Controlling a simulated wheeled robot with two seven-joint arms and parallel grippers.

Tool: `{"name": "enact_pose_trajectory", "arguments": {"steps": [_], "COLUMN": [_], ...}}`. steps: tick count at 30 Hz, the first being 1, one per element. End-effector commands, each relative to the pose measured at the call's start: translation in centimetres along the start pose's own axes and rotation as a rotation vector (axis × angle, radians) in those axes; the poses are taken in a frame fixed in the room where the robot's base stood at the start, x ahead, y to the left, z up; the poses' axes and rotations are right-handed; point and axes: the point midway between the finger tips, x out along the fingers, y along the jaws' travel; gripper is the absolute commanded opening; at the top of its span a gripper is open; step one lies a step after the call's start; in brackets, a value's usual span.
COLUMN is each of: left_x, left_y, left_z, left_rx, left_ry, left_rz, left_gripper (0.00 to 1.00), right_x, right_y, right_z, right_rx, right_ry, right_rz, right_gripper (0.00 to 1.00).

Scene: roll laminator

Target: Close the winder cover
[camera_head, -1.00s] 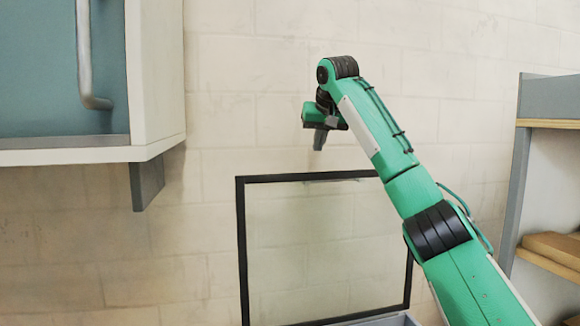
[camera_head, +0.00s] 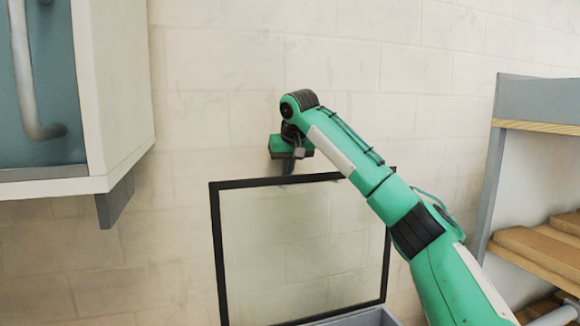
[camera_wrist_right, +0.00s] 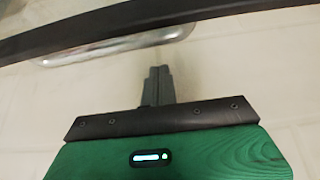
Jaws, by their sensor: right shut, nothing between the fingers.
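The winder cover (camera_head: 300,235) is a clear panel in a black frame. It stands raised, nearly upright, in the head view. My right gripper (camera_head: 288,168) is just above its top edge, with the fingers pointing down. In the right wrist view the shut, empty fingers (camera_wrist_right: 160,75) point towards a black frame bar (camera_wrist_right: 100,32) and a shiny metal handle (camera_wrist_right: 115,46) along it. My left gripper is not in view.
A teal and white cabinet (camera_head: 112,90) with a grey bar hangs at the left. A shelf unit (camera_head: 545,100) with wooden boards stands at the right. A pale block wall (camera_head: 400,60) is behind. A grey edge of the machine (camera_head: 365,317) shows below the cover.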

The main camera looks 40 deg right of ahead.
Motion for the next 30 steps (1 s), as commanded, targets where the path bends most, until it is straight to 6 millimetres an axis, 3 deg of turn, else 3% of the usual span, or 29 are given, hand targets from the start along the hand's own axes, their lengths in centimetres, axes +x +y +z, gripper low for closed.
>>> {"name": "enact_pose_trajectory", "arguments": {"steps": [4,10,24,30], "left_x": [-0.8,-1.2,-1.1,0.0], "left_y": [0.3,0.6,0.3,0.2], "left_z": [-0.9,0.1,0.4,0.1], "left_rx": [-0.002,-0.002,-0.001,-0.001], "left_ry": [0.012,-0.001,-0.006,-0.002], "left_rz": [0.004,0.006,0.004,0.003], "left_gripper": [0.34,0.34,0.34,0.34], "right_x": [-0.6,-0.8,-0.8,-0.6], "right_y": [0.1,0.0,0.0,0.0], "right_z": [1.1,2.1,2.3,2.5], "right_rx": [-0.002,-0.001,-0.001,-0.001], "right_ry": [0.001,0.0,0.003,0.046], "right_rz": [0.001,0.001,0.0,0.0], "right_gripper": [0.0,0.0,0.0,0.0]}}
